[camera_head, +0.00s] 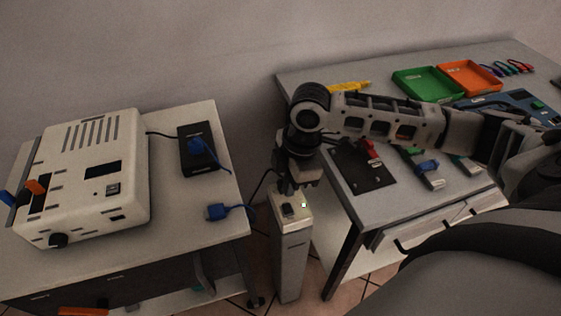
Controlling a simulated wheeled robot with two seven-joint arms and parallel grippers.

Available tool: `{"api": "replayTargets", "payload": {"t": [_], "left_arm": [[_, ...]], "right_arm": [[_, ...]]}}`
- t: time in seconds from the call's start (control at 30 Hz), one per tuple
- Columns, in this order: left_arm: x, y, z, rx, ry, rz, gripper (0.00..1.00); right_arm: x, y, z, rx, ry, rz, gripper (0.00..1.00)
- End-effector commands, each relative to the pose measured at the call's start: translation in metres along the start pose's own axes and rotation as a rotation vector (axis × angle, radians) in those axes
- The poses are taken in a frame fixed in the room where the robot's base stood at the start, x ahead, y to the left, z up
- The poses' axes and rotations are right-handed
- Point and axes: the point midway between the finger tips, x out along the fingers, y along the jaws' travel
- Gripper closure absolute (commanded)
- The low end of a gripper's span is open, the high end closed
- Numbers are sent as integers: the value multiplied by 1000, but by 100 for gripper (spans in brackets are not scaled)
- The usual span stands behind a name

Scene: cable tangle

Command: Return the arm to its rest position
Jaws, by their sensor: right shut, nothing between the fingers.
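My right arm (385,118) reaches in from the right across the right-hand table and bends down at its wrist. My right gripper (297,186) points down, shut and empty, just above the top of a narrow white pillar (291,254). The pillar top has a dark socket-like spot and a small light green square. I cannot tell whether the fingertips touch the pillar. My left gripper is not in view.
A white box device (84,170) stands on the left table, beside a black box (198,148) with a blue plug and another blue plug (216,211). The right table holds a green tray (428,84), an orange tray (468,77) and a dark plate (362,170). A gap separates the tables.

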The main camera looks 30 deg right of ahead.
Motion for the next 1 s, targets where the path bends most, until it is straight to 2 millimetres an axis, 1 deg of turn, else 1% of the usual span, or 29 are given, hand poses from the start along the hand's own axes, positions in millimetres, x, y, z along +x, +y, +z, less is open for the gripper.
{"api": "replayTargets", "payload": {"t": [0.2,0.27,0.37,0.47,0.5,0.53,0.6,0.63,0.7,0.77,0.87,1.0], "left_arm": [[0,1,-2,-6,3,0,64],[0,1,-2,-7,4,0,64],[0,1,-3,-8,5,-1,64],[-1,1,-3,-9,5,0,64],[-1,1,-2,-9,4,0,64],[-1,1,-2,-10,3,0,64],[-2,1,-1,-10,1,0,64],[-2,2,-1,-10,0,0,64],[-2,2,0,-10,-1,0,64],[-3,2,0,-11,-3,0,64],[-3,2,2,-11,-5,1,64],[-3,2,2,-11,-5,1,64]], "right_arm": [[0,0,0,0,1,0,100],[3,-4,-4,-2,7,0,100],[13,-17,-22,1,37,8,100],[27,-42,-51,42,101,32,100],[30,-52,-64,80,136,49,100],[32,-60,-72,118,161,62,100],[34,-75,-83,235,213,95,100],[34,-80,-85,292,230,108,100],[33,-89,-83,428,255,139,100],[32,-96,-76,542,260,163,100],[31,-106,-59,718,248,198,100],[30,-123,-27,945,198,243,100]]}}
